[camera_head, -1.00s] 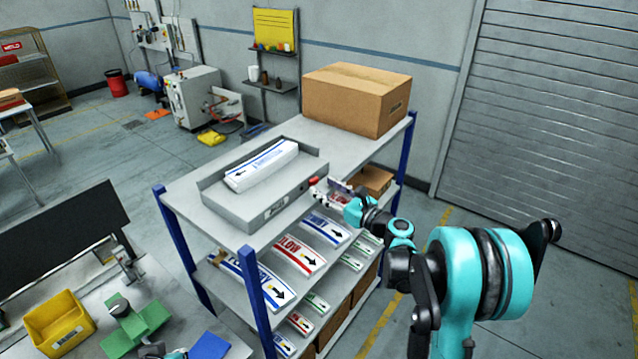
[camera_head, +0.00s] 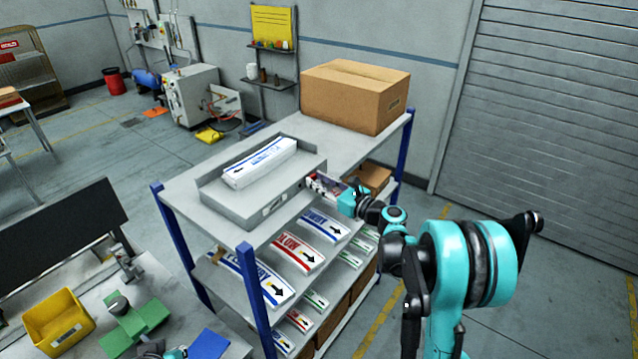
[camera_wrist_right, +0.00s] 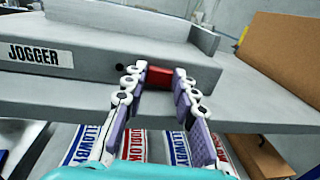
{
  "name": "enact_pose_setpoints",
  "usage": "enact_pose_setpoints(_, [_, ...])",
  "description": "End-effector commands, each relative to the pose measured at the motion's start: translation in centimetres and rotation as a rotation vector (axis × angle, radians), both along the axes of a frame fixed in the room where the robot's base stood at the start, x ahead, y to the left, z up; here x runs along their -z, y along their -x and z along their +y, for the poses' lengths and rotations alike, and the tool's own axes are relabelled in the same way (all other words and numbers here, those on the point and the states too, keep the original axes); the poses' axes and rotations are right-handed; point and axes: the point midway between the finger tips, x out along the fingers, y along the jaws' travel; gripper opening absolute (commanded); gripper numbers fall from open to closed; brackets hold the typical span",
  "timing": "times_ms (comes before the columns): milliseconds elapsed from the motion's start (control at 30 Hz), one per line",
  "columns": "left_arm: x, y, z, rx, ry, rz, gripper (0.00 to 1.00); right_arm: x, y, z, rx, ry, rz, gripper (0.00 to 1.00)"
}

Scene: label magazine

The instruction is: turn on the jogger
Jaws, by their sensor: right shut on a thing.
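The jogger (camera_head: 228,206) is a grey tray-like unit on the top shelf, with a stack of white labels (camera_head: 260,163) in it. Its front with the JOGGER plate shows in the right wrist view (camera_wrist_right: 100,60). A red switch (camera_wrist_right: 160,77) sits at the right part of that front. My right gripper (camera_head: 318,184) is at the jogger's right end. In the wrist view its fingers (camera_wrist_right: 163,82) are on either side of the red switch and shut on it. A small teal and grey part of my left arm shows at the bottom edge; its fingers cannot be made out.
A large cardboard box (camera_head: 352,97) stands on the shelf's (camera_head: 335,143) far end. Lower shelves hold several printed label stacks (camera_head: 297,252). A blue post (camera_head: 262,300) stands at the near corner. A yellow bin (camera_head: 58,322) and green block (camera_head: 140,322) are on the bench.

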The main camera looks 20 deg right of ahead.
Motion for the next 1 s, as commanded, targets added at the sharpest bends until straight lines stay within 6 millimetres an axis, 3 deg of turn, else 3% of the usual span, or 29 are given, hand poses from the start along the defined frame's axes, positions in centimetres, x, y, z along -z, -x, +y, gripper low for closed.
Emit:
enact_pose_setpoints(333, [2.2,0.0,0.0,0.000,0.000,0.000,0.00,0.1,-0.7,-0.9,-0.272,-0.002,-0.001,0.00])
enact_pose_setpoints(700, [2.2,0.0,0.0,0.000,0.000,0.000,0.00,-0.1,-0.7,-0.9,-0.305,-0.002,-0.001,0.00])
enact_pose_setpoints(733, [2.2,0.0,0.0,0.000,0.000,0.000,0.00,-0.1,-0.7,-0.9,-0.305,-0.002,-0.001,0.30])
enact_pose_setpoints(800, [2.2,0.0,0.0,0.000,0.000,0.000,0.00,-0.1,-0.7,-0.9,-0.304,-0.002,-0.001,0.48])
enact_pose_setpoints(1000, [2.2,0.0,0.0,0.000,0.000,0.000,0.00,0.0,-0.7,-0.9,-0.304,-0.002,-0.001,0.48])
